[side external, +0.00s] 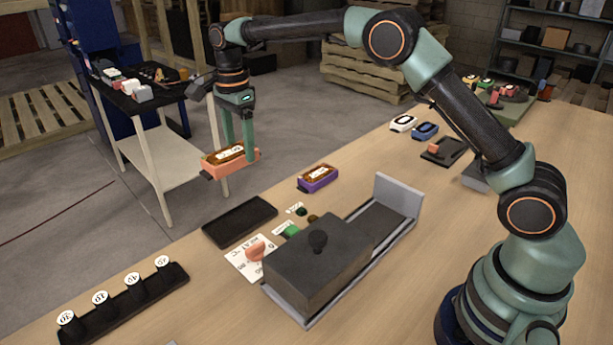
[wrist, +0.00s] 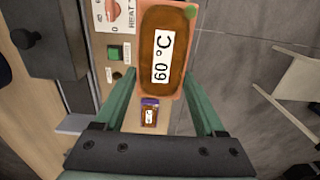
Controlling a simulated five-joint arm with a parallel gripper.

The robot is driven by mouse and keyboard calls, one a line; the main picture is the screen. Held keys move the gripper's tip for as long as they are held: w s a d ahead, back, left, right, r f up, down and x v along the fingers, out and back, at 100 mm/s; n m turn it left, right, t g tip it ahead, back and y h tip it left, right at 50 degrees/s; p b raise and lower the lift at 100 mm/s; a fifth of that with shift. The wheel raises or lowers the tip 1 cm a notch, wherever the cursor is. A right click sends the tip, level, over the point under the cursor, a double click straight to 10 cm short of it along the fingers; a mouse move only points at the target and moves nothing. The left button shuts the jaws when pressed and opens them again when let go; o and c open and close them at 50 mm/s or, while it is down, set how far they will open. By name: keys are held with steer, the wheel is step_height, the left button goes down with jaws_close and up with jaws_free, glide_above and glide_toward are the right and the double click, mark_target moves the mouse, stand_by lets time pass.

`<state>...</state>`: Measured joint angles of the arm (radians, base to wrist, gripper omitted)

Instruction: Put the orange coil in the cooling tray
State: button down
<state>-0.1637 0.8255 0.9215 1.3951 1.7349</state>
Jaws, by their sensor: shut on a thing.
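The orange coil (side external: 229,161) is a flat block with an orange rim, a brown top and a white label. The label reads 60 °C in the wrist view, where the coil (wrist: 180,85) fills the upper middle. My gripper (side external: 238,148) is shut on the orange coil, with green fingers on either side of it. It holds the coil in the air beyond the bench's far edge, up and left of the tray. An empty, shallow black tray (side external: 240,222), which looks like the cooling tray, lies on the bench at that edge.
A purple coil (side external: 318,178) lies on the bench right of the tray. A dark grey heater-like block (side external: 318,262) with a knob and a control panel (side external: 250,262) stand in front. A black rack (side external: 125,312) with round labelled tops is at lower left.

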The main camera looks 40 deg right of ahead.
step_height(320, 180, down, 16)
steer(key=shift+f, duration=0.1)
stand_by(0.4)
